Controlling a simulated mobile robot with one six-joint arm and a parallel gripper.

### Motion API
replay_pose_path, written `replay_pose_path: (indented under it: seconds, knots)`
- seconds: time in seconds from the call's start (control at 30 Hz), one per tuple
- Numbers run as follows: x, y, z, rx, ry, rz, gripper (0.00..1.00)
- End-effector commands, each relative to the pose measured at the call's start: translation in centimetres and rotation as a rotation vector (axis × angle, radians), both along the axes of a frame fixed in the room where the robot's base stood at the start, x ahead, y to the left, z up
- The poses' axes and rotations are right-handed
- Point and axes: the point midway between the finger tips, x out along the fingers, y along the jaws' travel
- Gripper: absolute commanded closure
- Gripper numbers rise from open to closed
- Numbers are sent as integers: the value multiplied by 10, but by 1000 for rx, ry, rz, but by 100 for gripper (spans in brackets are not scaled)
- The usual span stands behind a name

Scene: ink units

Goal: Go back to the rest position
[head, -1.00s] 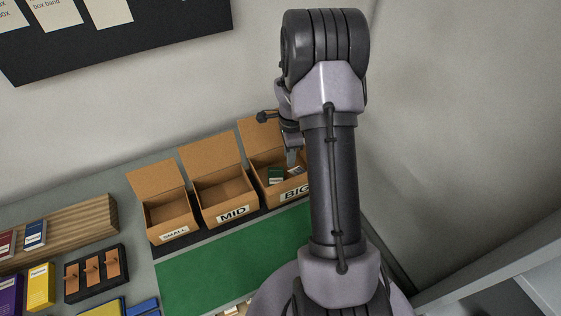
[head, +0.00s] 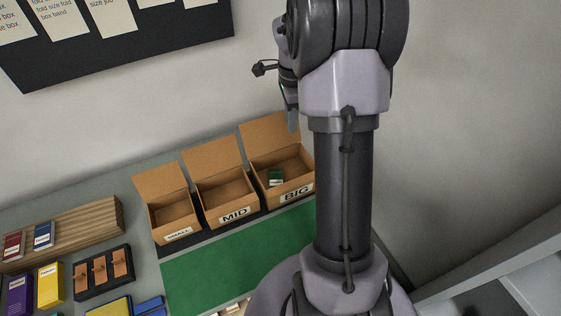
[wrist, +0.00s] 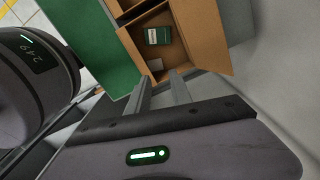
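My gripper (head: 292,121) hangs above and behind the right part of the BIG box (head: 283,181), partly hidden by my arm in the head view. In the wrist view my gripper (wrist: 162,88) has its two fingers apart with nothing between them. The open BIG box also shows in the wrist view (wrist: 203,40), beyond the fingertips. A dark green ink box (head: 275,177) lies in it, seen in the wrist view as well (wrist: 157,36).
The open MID box (head: 224,196) and SMALL box (head: 168,216) stand to the left and look empty. A green mat (head: 235,258) lies in front. A wooden block (head: 85,222), a black tray (head: 103,274) and coloured ink boxes are at left. The wall is behind.

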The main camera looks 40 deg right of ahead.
Motion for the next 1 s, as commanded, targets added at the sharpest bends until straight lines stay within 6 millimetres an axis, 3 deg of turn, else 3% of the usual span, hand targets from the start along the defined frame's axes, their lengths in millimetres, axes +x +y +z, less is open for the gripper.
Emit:
replay_pose_path:
  seconds: [0.47,0.53,0.63,0.73,0.8,0.9,1.0]
  knots:
    - [0,1,4,0,-1,2,74]
    - [1,11,8,-5,-18,44,74]
    - [-3,60,26,-25,-85,250,74]
    - [-27,135,42,-65,-189,581,74]
    - [-54,184,45,-101,-265,818,74]
    - [-100,240,36,-165,-367,1135,74]
    - [-139,277,18,-226,-452,1384,74]
